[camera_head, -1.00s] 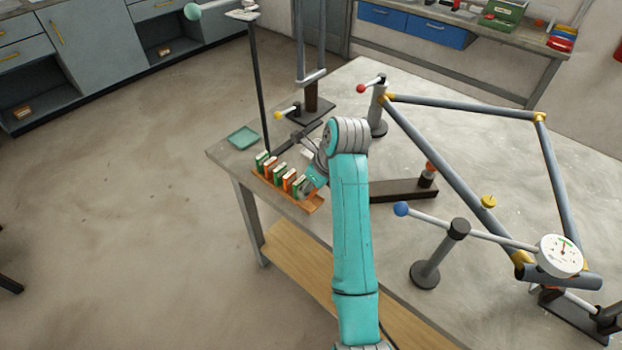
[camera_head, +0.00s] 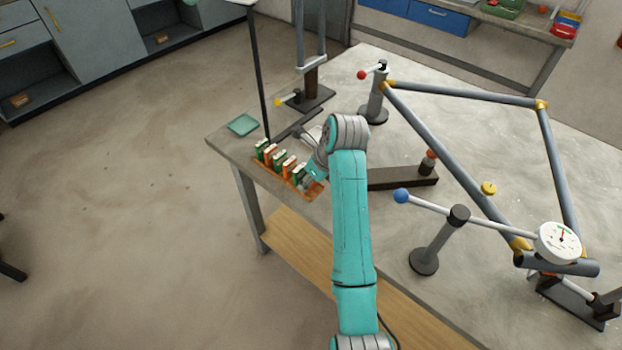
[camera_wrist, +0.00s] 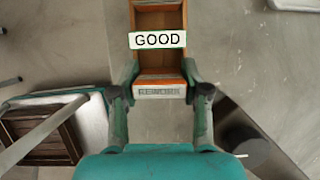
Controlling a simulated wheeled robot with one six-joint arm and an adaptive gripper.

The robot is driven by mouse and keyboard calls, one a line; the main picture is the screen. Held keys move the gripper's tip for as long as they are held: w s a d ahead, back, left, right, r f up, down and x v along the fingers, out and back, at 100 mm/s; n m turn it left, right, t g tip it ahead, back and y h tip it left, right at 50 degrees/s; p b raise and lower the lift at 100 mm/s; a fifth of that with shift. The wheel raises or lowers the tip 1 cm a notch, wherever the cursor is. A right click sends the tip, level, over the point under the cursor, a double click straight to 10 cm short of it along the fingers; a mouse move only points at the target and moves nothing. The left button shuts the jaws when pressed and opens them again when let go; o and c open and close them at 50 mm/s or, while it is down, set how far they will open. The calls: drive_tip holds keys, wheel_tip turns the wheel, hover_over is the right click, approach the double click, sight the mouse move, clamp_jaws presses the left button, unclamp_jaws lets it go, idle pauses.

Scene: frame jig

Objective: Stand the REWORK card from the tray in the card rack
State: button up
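The card rack (camera_head: 313,193) is a long orange-brown wooden holder at the table's near left edge. Several green and orange cards with white tops stand in it. In the wrist view, a GOOD card (camera_wrist: 157,40) stands across the rack, with a bare slot (camera_wrist: 158,62) nearer me. The orange REWORK card (camera_wrist: 160,91) has a white label and is between my fingertips at the rack's near end. My gripper (camera_wrist: 160,84) appears shut on its two side edges. Whether the card's foot rests in the slot is hidden. The teal tray (camera_head: 243,124) beyond the rack looks empty.
A thin black pole (camera_head: 258,80) rises beside the rack's far end. A dark bar with an orange-topped post (camera_head: 402,179) lies right of my gripper. A tube frame (camera_head: 450,150) and a dial gauge (camera_head: 557,242) occupy the table's right side.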

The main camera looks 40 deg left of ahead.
drive_tip(key=o, duration=0.4)
drive_tip(key=shift+c, duration=0.2)
drive_tip(key=shift+r, duration=0.1)
